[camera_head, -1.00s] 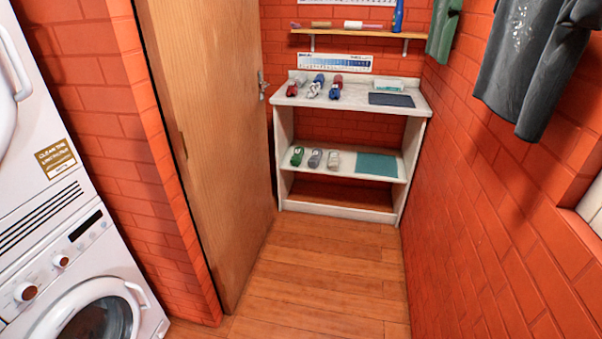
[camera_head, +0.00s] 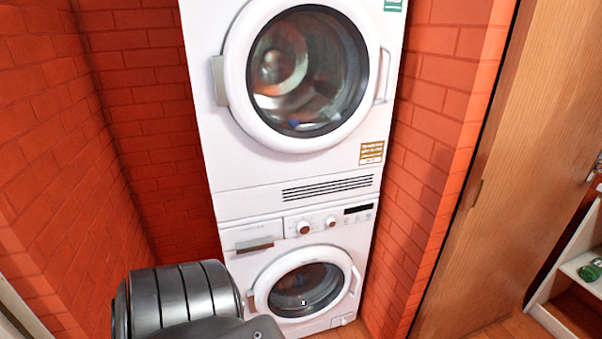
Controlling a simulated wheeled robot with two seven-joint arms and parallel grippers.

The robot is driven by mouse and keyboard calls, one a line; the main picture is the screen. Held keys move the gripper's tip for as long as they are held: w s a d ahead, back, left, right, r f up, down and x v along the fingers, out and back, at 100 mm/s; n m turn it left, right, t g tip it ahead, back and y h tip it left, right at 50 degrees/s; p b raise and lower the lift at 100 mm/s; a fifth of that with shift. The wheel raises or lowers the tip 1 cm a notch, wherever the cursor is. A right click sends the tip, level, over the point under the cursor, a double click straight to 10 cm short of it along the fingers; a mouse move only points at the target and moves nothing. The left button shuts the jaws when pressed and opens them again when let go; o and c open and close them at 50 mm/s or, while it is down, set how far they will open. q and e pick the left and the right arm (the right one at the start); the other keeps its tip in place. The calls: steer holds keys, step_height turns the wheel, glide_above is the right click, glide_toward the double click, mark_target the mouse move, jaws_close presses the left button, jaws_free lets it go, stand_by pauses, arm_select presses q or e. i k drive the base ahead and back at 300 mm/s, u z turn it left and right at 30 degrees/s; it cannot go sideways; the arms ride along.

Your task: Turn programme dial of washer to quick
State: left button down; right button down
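The washer (camera_head: 240,262) is the lower white front-loader, standing under a larger white machine. Its control panel has two round knobs: a larger reddish-brown and white one (camera_head: 304,228) on the left and a smaller one (camera_head: 331,222) to its right. The markings are too small to read, so I cannot tell which setting either knob points to. The washer's round door (camera_head: 303,289) looks shut. A dark grey part of my arm shows at the bottom, in front of the washer's lower left. Neither gripper's fingers are in view.
The upper machine (camera_head: 235,165) has a round glass door with laundry behind it. Orange brick walls (camera_head: 60,130) flank the stack closely. A wooden door (camera_head: 510,190) stands at the right, with part of a white shelf unit (camera_head: 570,265) beyond it.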

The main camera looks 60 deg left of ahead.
mark_target(303, 227)
steer(key=i, duration=1.75)
steer(key=u, duration=3.85)
steer(key=k, duration=0.7)
steer(key=z, duration=0.75)
